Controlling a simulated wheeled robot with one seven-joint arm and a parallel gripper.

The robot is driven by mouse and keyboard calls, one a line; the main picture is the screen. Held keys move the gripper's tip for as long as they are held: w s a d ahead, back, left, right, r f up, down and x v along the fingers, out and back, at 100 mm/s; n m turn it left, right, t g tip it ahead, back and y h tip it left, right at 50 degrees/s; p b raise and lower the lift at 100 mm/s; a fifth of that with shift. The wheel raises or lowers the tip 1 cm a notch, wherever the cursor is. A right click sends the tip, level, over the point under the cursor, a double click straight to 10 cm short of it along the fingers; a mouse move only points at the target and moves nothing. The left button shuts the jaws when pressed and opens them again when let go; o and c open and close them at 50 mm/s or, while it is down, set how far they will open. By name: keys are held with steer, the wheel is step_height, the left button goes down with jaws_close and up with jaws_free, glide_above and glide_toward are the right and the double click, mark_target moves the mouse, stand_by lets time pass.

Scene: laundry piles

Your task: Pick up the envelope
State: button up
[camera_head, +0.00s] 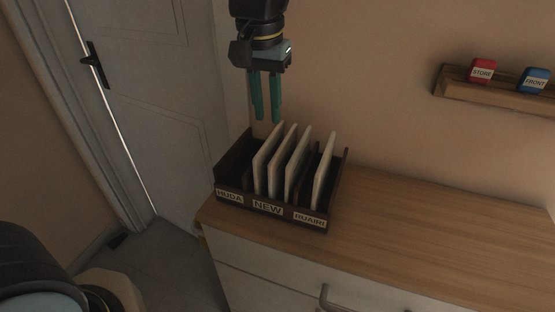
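Several thin white envelopes stand upright, leaning slightly, in a dark wooden letter rack (262,209) on the cabinet top. Its front labels read HUDA, NEW and what looks like RUAIRI. A left envelope (266,160), a second envelope (281,160) and a third envelope (298,166) stand close together in the middle, behind the NEW label. Another envelope (323,172) stands apart in the right compartment. The left compartment appears empty. My gripper (267,120) points down above the back of the rack, its two teal fingers apart with nothing between them.
The wooden cabinet top (430,226) is clear to the right of the rack. A wall shelf (500,90) at upper right holds a red block (482,71) and a blue block (534,80). A grey door (140,90) is at left.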

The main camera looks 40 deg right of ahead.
mark_target(270, 138)
steer(key=shift+w+d+f+p, duration=0.15)
steer(key=shift+f+p, duration=0.4)
steer(key=shift+f, duration=1.3)
steer(key=shift+s+d+f+p, duration=0.1)
steer(key=shift+f+p, duration=0.4)
steer(key=shift+f, duration=1.35)
jaws_close()
